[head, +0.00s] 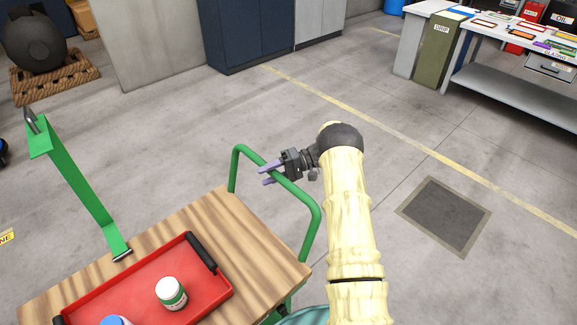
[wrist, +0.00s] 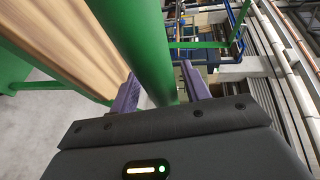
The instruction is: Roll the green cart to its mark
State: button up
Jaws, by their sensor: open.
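The green cart has a wooden top (head: 200,225) and a green tube handle (head: 285,182) at its right end. My gripper (head: 268,175) is at the handle's upper bar, with its purple fingers open. In the wrist view the handle tube (wrist: 145,45) runs between the two open fingers (wrist: 160,95), and I cannot tell whether either finger touches it. The cart's wooden top (wrist: 70,40) shows to the left there. A dark square plate with a tan border (head: 445,215) is set in the floor at right; I cannot tell whether it is the mark.
On the cart are a red tray (head: 150,290) with a white-capped jar (head: 171,292) and a green post (head: 85,195). A yellow line (head: 400,140) crosses open floor. A workbench (head: 515,85) and olive bin (head: 440,50) stand back right; dark cabinets (head: 240,35) stand behind.

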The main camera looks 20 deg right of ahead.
jog(key=d+r+b, duration=0.3)
jog(key=d, duration=1.3)
jog(key=shift+w+d, duration=0.15)
jog(key=shift+d, duration=0.2)
jog(key=shift+a, duration=0.1)
jog(key=w+a+r+m+t+h+p, duration=0.1)
jog(key=w+a+r+t+h, duration=0.3)
jog(key=w+a+r+t, duration=0.35)
jog(key=w+a+r+m+t+h, duration=0.1)
jog(key=w+a+r+t+h, duration=0.3)
jog(key=w+r+t, duration=0.5)
jog(key=s+a+f+g+h, duration=0.2)
jog(key=s+f+g, duration=0.1)
jog(key=s, duration=1.2)
jog(key=s+a+f+g+h+p, duration=0.1)
jog(key=s+g, duration=0.5)
jog(key=s, duration=0.9)
jog(key=s+a+f+g+h+p, duration=0.1)
jog(key=s+a+f+g+h, duration=0.2)
jog(key=s, duration=1.2)
notch_tip(320, 180, down, 2)
jog(key=shift+n+g+h, duration=0.4)
jog(key=shift+g+h, duration=0.25)
jog(key=shift+h, duration=0.35)
